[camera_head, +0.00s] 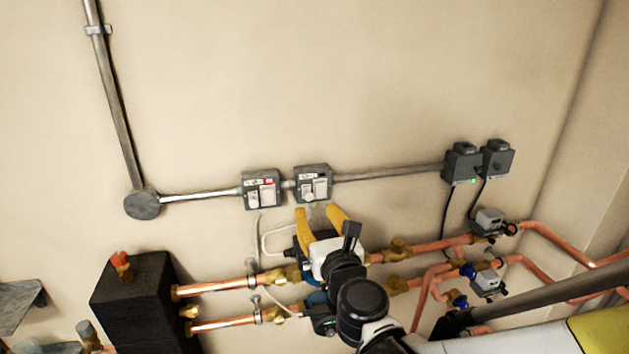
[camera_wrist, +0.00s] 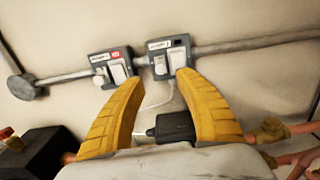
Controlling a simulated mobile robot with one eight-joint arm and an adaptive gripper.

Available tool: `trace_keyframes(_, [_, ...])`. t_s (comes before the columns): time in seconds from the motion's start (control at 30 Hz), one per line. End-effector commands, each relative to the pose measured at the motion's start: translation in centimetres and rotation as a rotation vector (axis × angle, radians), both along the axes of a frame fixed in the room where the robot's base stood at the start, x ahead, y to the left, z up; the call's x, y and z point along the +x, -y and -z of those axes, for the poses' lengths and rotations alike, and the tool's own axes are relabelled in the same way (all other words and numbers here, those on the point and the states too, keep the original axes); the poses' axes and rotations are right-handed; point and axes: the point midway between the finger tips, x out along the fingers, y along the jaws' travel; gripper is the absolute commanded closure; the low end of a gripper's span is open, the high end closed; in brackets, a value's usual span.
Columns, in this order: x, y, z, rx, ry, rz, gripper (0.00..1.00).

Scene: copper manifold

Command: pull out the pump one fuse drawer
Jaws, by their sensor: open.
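Two grey switch boxes with white fronts sit side by side on the wall: a left box (camera_head: 262,189) with a red mark and a right box (camera_head: 313,183). The wrist view also shows the left box (camera_wrist: 115,66) and the right box (camera_wrist: 168,56). Their labels are too small to read, so I cannot tell which is pump one. The white fuse drawer cannot be made out clearly on either. My gripper (camera_head: 318,213) has yellow fingers spread apart and empty. Its tips are just below the right box in the picture, apparently not touching it.
A grey conduit (camera_head: 390,172) runs right to two dark boxes (camera_head: 462,163). A white cable hangs below the switch boxes. Copper pipes (camera_head: 218,287) with brass fittings and a black block (camera_head: 135,300) lie below. The wall above is clear.

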Motion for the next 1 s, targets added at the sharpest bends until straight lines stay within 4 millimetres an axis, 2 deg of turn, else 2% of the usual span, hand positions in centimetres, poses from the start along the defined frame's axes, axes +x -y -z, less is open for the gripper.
trace_keyframes(0.1, [2.5,-0.7,0.0,0.002,-0.001,0.002,0.60])
trace_keyframes(0.33, [6.1,-1.7,0.0,0.004,-0.001,0.002,0.60])
trace_keyframes(0.5, [7.2,-2.0,0.0,0.005,-0.001,0.003,0.60])
trace_keyframes(0.77, [7.4,-2.0,0.0,0.005,-0.001,0.003,0.60])
trace_keyframes(0.87, [7.3,-2.0,0.0,0.005,-0.001,0.003,0.85])
trace_keyframes(0.9, [7.3,-2.0,0.0,0.005,-0.001,0.003,0.98])
trace_keyframes(1.0, [7.3,-2.0,0.0,0.005,-0.001,0.003,1.00])
